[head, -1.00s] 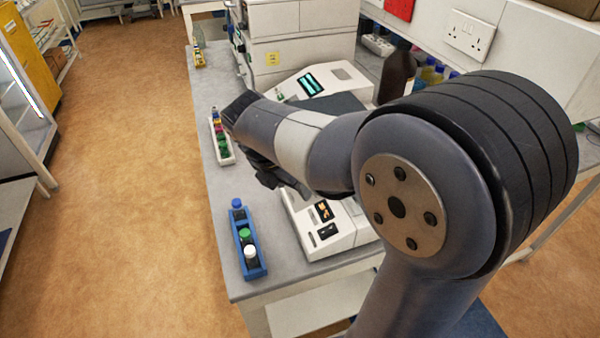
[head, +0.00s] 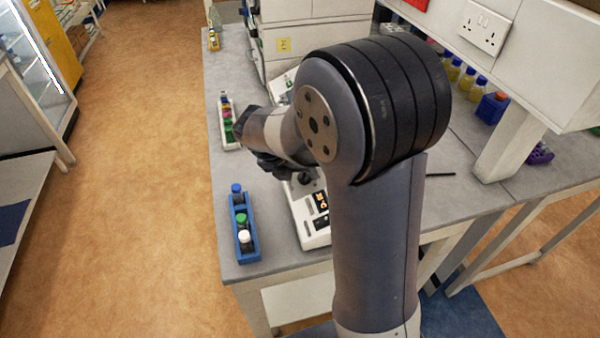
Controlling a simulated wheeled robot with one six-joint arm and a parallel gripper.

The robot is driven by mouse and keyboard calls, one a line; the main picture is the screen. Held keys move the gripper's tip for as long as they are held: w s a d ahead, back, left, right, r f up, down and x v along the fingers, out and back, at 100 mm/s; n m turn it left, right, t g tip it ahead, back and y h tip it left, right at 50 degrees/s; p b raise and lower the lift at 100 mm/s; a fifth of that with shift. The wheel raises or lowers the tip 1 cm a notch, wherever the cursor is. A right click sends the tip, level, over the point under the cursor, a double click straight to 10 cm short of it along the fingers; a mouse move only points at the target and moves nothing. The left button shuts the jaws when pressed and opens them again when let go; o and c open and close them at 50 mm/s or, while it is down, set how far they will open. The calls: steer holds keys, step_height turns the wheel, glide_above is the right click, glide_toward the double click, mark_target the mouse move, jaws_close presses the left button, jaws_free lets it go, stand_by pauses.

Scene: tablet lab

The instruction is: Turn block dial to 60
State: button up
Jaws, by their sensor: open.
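A white instrument (head: 299,215) with a small lit orange display (head: 320,201) stands near the bench's front end, partly hidden behind my arm. A dark round shape (head: 306,180) shows on its top near my gripper; I cannot tell for sure whether it is the block dial. No dial scale or number for it is readable. My gripper (head: 279,166) is open, above the far left part of this instrument. Its fingertips are small and dark, and I cannot tell whether they touch anything.
A blue rack (head: 246,246) with capped vials stands left of the instrument, near the bench edge. A white rack (head: 228,133) with coloured caps stands farther back, close to my gripper. Bottles (head: 468,80) stand at the right.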

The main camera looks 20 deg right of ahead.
steer(key=shift+d+f, duration=0.25)
steer(key=shift+f, duration=0.15)
steer(key=c, duration=1)
steer(key=shift+o, duration=0.2)
